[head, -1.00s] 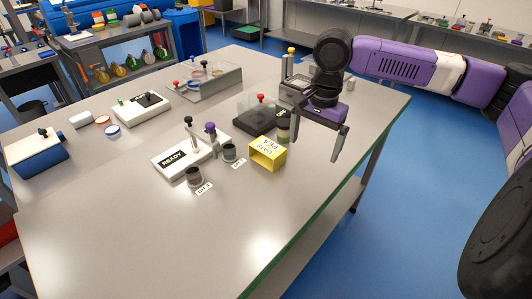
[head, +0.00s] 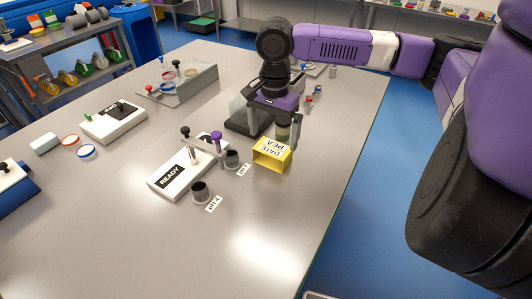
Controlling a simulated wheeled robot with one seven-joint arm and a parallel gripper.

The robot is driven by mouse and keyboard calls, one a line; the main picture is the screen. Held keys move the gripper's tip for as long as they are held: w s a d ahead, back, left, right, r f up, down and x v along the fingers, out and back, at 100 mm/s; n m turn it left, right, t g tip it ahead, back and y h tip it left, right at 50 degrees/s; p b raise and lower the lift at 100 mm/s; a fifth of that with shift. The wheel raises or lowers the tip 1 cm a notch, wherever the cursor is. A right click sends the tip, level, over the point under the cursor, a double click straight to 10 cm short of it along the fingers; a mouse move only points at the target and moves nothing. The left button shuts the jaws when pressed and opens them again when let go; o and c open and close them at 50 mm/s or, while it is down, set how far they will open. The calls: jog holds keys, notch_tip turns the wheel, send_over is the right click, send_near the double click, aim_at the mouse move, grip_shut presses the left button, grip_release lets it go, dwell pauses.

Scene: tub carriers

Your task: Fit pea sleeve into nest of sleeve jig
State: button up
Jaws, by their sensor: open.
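The pea sleeve, as I read it, is a yellow open-ended box (head: 262,159) with "PEA" and "DATE" lettering on its top. It lies on the bench with its opening facing the front left. My gripper (head: 273,136) is open, pointing down just behind and over it; I cannot tell whether the fingers touch it. A squat olive-green cylinder (head: 283,131) shows between the fingers behind the sleeve. A black block (head: 236,126) is partly hidden behind my left finger; I cannot tell whether it is the sleeve jig. No nest is clearly visible.
A white unit marked READY (head: 160,187) with a purple-knobbed post stands left of the sleeve. Two small dark cups, one here (head: 200,193), stand by pH labels. The bench's front is clear.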

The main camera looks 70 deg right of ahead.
aim_at(272, 149)
notch_tip(272, 149, down, 6)
jog(key=shift+w+f+p, duration=0.15)
jog(key=shift+f+p, duration=0.1)
jog(key=shift+p, duration=0.05)
jog(key=c, duration=1.2)
jog(key=shift+r, duration=0.15)
